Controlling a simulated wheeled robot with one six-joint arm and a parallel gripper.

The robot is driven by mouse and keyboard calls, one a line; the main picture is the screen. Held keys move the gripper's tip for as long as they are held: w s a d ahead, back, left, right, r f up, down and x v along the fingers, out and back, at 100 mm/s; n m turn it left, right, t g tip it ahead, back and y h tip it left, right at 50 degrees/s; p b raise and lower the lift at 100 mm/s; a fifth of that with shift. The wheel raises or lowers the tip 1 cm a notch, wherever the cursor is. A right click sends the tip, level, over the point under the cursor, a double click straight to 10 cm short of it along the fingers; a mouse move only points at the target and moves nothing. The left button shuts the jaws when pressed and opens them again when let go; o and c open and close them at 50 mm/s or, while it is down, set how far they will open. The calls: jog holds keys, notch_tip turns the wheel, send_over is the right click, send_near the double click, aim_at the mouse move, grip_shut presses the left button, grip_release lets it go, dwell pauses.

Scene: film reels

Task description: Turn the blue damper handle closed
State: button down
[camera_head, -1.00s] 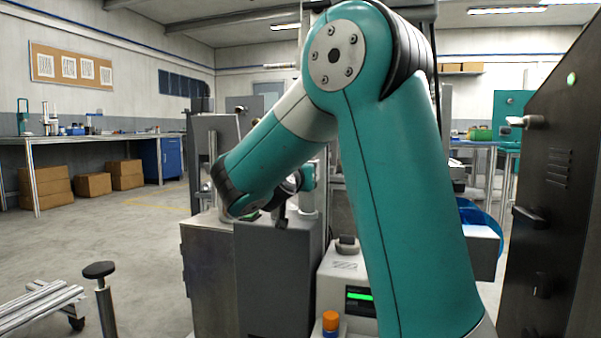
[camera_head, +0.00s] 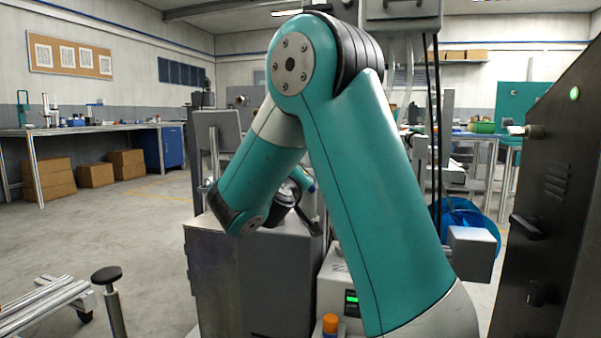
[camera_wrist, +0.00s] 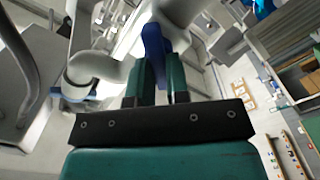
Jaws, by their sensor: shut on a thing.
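The blue damper handle (camera_wrist: 154,42) shows in the wrist view as an upright blue lever between my two teal fingers. My gripper (camera_wrist: 158,78) is shut on it. The handle's lower part is hidden between the fingers, and its upper end meets a pale grey part. In the head view my teal arm reaches across the middle and bends down to the left. My gripper there is small and mostly hidden behind my wrist, so its hold on the handle cannot be made out.
A grey metal cabinet (camera_head: 213,272) stands below my wrist. A dark cabinet (camera_head: 548,215) rises close on the right. A black-topped post (camera_head: 106,275) and a metal frame (camera_head: 40,308) stand front left. Open floor lies on the left.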

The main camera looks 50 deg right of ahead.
jog(key=shift+f+n+p, duration=0.15)
jog(key=shift+n+p, duration=1.5)
jog(key=shift+n, duration=0.5)
jog(key=shift+f+n+p, duration=0.1)
jog(key=shift+n+p, duration=1.5)
jog(key=shift+n, duration=0.55)
jog(key=shift+f, duration=0.1)
jog(key=c, duration=1.1)
grip_release()
jog(key=shift+a, duration=0.1)
